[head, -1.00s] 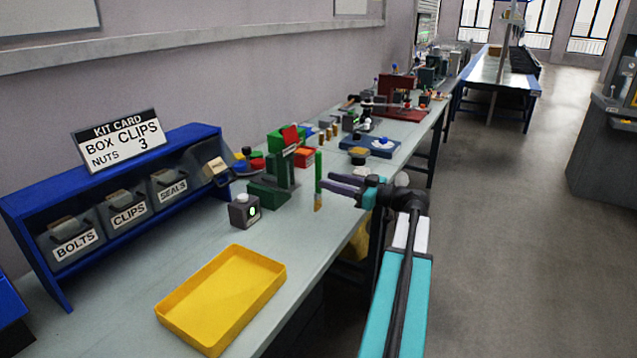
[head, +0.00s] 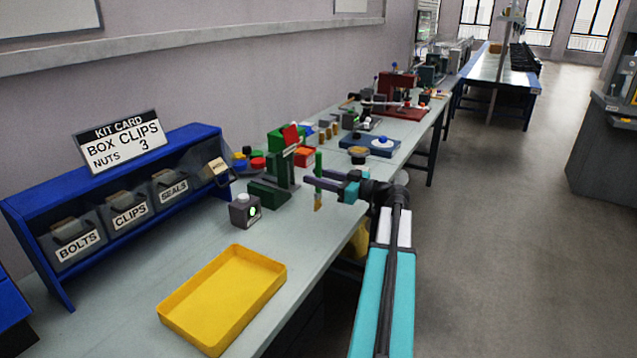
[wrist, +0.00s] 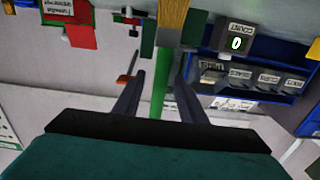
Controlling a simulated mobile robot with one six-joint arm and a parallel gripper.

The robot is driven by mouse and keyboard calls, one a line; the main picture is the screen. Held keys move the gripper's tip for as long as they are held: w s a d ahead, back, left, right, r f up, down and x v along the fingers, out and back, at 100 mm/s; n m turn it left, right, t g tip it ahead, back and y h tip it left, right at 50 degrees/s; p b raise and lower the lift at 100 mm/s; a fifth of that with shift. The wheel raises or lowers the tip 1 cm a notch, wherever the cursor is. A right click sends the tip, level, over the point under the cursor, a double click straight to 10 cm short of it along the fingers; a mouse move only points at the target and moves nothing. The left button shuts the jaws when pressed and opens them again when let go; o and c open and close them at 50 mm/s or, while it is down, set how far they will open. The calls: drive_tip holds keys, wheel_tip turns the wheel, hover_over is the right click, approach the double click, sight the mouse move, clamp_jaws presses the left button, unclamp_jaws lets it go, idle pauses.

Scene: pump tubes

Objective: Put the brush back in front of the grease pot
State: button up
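The brush (head: 318,168) has a green handle and a tan bristle end. It is upright, bristle end down, near the front edge of the bench; I cannot tell what supports it. My gripper (head: 318,179) is at its handle, the fingers reaching past it. In the wrist view, the handle (wrist: 160,85) runs between the two open fingers of my gripper (wrist: 162,72), with a visible gap on the left side. A small dark pot (head: 358,157) with a tan top, possibly the grease pot, stands behind my gripper by a blue plate.
A green stand (head: 273,190) and a grey counter box (head: 245,210) stand left of the brush. A yellow tray (head: 222,300) lies in front. A blue bin rack (head: 210,140) runs along the wall. The blue plate (head: 385,150) lies farther back. Bench between tray and rack is clear.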

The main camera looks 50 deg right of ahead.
sight(321, 167)
clamp_jaws()
drive_tip(key=shift+r, duration=0.1)
drive_tip(key=shift+r+b, duration=0.3)
drive_tip(key=shift+r, duration=1.45)
drive_tip(key=s+a+b, duration=0.3)
drive_tip(key=s+a, duration=0.5)
drive_tip(key=s, duration=0.2)
drive_tip(key=shift+s+a+r+b, duration=0.25)
drive_tip(key=shift+a+r+b, duration=0.1)
drive_tip(key=shift+a+b, duration=0.05)
drive_tip(key=b, duration=0.3)
drive_tip(key=shift+s+a, duration=0.25)
drive_tip(key=shift+s, duration=0.1)
drive_tip(key=shift+s+a+r+b, duration=0.1)
drive_tip(key=shift+s+a+b, duration=0.2)
drive_tip(key=shift+b, duration=0.9)
